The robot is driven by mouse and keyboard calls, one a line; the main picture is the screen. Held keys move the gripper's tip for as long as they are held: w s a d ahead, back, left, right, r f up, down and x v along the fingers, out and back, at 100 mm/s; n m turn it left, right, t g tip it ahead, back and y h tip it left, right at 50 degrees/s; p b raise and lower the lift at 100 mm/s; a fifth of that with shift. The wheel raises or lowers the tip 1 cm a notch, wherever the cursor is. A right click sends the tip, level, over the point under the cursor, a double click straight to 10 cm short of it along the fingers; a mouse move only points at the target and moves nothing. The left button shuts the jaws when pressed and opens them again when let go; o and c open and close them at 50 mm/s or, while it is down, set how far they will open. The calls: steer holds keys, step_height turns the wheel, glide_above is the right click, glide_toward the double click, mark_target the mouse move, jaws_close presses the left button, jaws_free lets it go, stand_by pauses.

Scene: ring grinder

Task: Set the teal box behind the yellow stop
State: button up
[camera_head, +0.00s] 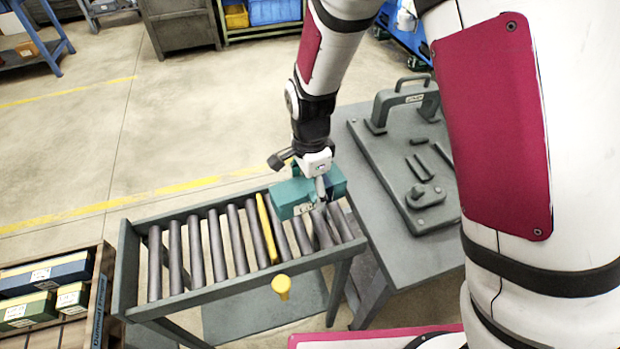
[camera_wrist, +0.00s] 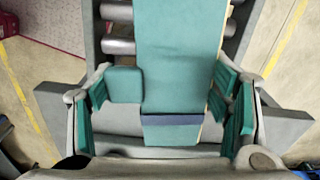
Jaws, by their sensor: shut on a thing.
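The teal box (camera_head: 289,198) is at the right end of the roller conveyor (camera_head: 128,268), over or on the rollers; I cannot tell whether it touches them. My gripper (camera_head: 317,187) comes down on it from above and is shut on it. In the wrist view the teal box (camera_wrist: 180,65) lies between the two fingers, with teal pads on both sides. The yellow stop (camera_head: 265,228) is a bar across the rollers, just left of the box, with a yellow knob (camera_head: 282,287) at the conveyor's front side.
A grey table (camera_head: 372,262) with a grey fixture plate and handle (camera_head: 405,100) stands right of the conveyor. A crate with boxes (camera_head: 45,275) stands at the lower left. The rollers left of the stop are bare. Shelves with bins (camera_head: 272,12) stand at the back.

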mark_target(310, 203)
steer(key=shift+f+b, duration=0.9)
steer(key=shift+f, duration=1.8)
steer(key=shift+f, duration=0.3)
steer(key=o, duration=1.3)
steer(key=shift+o, duration=0.2)
steer(key=shift+r+p, duration=2.25)
steer(key=shift+r, duration=1.75)
